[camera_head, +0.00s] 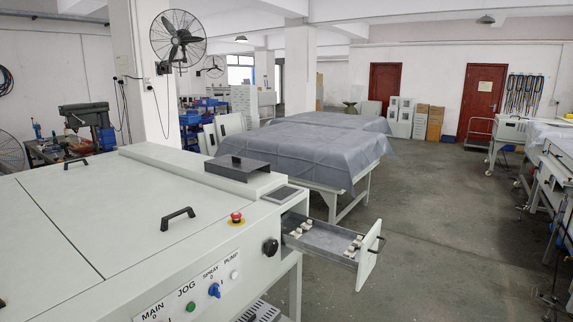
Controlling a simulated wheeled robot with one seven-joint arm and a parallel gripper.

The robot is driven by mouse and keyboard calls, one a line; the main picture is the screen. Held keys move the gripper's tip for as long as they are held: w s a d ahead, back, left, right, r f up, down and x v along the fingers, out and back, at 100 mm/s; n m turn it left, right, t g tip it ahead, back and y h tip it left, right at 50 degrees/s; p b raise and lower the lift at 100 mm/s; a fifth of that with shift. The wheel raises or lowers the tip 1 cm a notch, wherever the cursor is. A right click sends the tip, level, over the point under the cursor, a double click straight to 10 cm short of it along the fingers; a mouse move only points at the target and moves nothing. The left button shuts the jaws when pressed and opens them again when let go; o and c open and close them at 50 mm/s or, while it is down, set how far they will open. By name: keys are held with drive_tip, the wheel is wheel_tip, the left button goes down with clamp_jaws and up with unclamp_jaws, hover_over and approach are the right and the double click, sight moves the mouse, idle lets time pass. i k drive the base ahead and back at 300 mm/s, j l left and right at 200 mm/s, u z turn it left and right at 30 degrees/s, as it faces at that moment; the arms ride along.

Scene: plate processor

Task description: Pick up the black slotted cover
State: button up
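A black cover (237,168) lies on the raised light-grey ledge (178,168) along the back of the plate processor (120,235). It is a low, box-like dark piece with a flat top and a bent-down side. A small mark or slot shows on its top, but it is too small to make out clearly. Nothing covers it from above. My gripper is not in view, so its distance from the cover cannot be told.
A drawer (325,240) with small pale items stands open at the processor's right end. A red emergency button (236,217) and black lid handles (177,217) stick up from the top. A cloth-covered table (305,150) stands behind. Open floor (430,230) lies to the right.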

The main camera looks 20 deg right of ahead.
sight(235, 167)
drive_tip(key=z, duration=0.25)
drive_tip(key=i+l+z, duration=0.75)
drive_tip(key=z, duration=0.2)
drive_tip(key=i+z, duration=0.5)
drive_tip(key=i+l, duration=0.15)
drive_tip(key=i, duration=0.7)
drive_tip(key=i+l+z, duration=0.15)
drive_tip(key=i, duration=0.7)
drive_tip(key=i+j+u, duration=0.15)
drive_tip(key=i+u, duration=0.8)
drive_tip(key=i+l+u, duration=0.25)
drive_tip(key=i+u, duration=0.25)
drive_tip(key=i+j+u, duration=0.15)
drive_tip(key=u, duration=0.3)
drive_tip(key=i+u, duration=0.3)
drive_tip(key=u, duration=0.15)
drive_tip(key=i+u, duration=0.25)
drive_tip(key=u, duration=0.2)
drive_tip(key=i+l+u, duration=0.15)
drive_tip(key=u, duration=0.3)
drive_tip(key=i+l+u, duration=0.2)
drive_tip(key=u, duration=0.25)
drive_tip(key=i+l+u, duration=0.3)
drive_tip(key=u, duration=0.15)
drive_tip(key=i+l+u, duration=0.1)
drive_tip(key=l+u, duration=0.2)
drive_tip(key=u, duration=0.15)
